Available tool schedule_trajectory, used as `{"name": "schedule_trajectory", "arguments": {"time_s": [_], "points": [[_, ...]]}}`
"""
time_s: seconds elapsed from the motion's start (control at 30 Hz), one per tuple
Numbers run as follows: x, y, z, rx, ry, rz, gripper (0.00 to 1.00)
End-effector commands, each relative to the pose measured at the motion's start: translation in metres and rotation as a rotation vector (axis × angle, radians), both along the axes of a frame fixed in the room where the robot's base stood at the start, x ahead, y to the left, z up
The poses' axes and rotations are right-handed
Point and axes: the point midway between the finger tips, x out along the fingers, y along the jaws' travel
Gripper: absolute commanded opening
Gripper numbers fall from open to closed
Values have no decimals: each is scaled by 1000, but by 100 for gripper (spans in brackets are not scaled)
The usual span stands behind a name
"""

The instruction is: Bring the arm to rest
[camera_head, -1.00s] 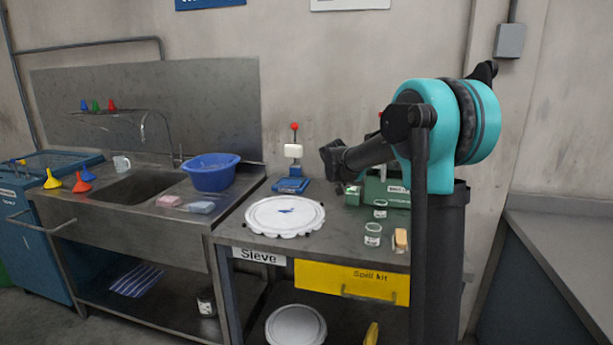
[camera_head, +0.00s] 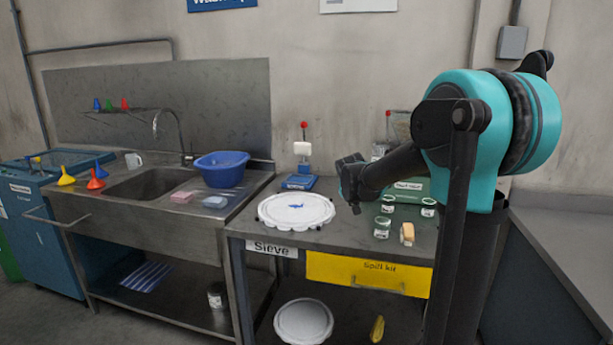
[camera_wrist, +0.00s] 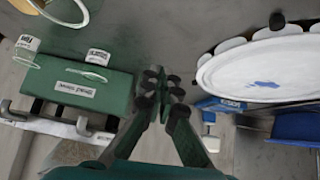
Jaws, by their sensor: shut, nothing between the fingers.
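My gripper (camera_wrist: 163,95) shows in the wrist view with its two dark fingers brought together and nothing between them. In the head view my gripper (camera_head: 346,184) is at the end of my teal and black arm, above the work table (camera_head: 330,237). It is between a round white sieve lid (camera_head: 297,209) and a green box (camera_head: 412,186). The arm is folded, its forearm reaching left and slightly down. The fingertips are small and partly hidden in the head view.
Small jars (camera_head: 382,227) and a tan-topped brush or block (camera_head: 407,233) stand at the table's right. A blue-based device with a red knob (camera_head: 302,150) stands behind the lid. A sink (camera_head: 150,184) with a blue basin (camera_head: 221,169) is at the left. The right counter (camera_head: 575,240) is bare.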

Motion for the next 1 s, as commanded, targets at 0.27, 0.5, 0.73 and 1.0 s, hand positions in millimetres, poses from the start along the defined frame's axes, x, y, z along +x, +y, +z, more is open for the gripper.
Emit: {"name": "schedule_trajectory", "arguments": {"time_s": [0.27,0.5,0.73,1.0], "points": [[-120,-25,-52,10,132,47,0],[-256,-32,-117,43,268,135,0],[-342,-26,-162,76,345,212,0],[-360,-24,-171,83,362,232,0]]}}
